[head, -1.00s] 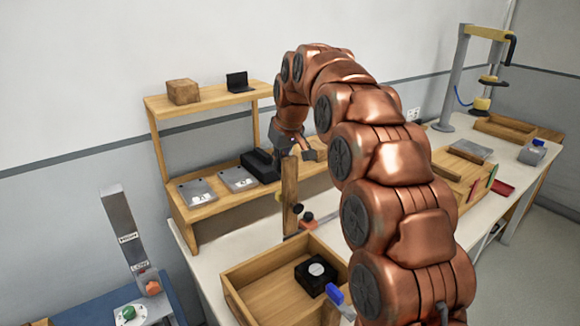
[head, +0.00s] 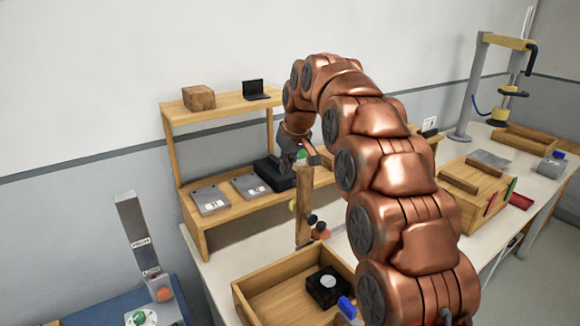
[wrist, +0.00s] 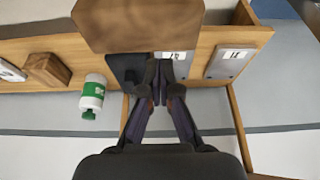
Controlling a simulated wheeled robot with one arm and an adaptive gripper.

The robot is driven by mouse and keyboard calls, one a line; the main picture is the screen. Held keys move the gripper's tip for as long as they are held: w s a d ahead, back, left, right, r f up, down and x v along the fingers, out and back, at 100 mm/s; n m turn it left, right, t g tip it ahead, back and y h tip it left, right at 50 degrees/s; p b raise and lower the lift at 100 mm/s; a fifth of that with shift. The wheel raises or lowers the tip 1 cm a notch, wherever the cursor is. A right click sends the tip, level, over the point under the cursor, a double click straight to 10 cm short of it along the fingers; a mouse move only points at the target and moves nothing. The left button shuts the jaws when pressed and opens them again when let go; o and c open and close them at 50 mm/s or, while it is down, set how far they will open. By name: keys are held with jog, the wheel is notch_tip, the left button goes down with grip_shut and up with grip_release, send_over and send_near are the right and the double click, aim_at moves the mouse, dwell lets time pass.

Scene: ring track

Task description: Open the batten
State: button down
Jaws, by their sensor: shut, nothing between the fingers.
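The batten appears to be the upright wooden bar (head: 304,208) at the front of the shelf unit, with dark and orange-red knobs near its foot. It stands upright. In the wrist view a large brown wooden block face (wrist: 138,25) is close at the top; I cannot tell if it is the batten's end. My gripper (head: 287,162) is behind and left of the bar's top, above the black box on the lower shelf. In the wrist view my gripper (wrist: 163,88) is shut and empty, its fingertips below the wooden face. I cannot tell if it touches anything.
The lower shelf holds a black box (head: 274,175) and grey labelled plates (head: 210,199). A green-and-white bottle (wrist: 93,95) stands nearby. A wooden tray (head: 264,283) with a black block is in front. A wooden box (head: 470,200) is to the right.

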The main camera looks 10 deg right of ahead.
jog(key=b+v, duration=0.2)
jog(key=v, duration=0.7)
jog(key=shift+w+r, duration=0.15)
jog(key=shift+r, duration=0.25)
jog(key=s+d+f+m+g, duration=0.1)
jog(key=s+f, duration=0.6)
jog(key=s, duration=0.9)
jog(key=s+d+f+m+g+h, duration=0.1)
jog(key=s+d+f, duration=0.4)
jog(key=s, duration=1)
jog(key=s+d+f+m+g+h, duration=0.1)
jog(key=s+d+f+m+g, duration=0.2)
jog(key=s+f, duration=0.8)
jog(key=s, duration=0.5)
jog(key=shift+s+d+g, duration=0.3)
jog(key=shift+s+d, duration=0.05)
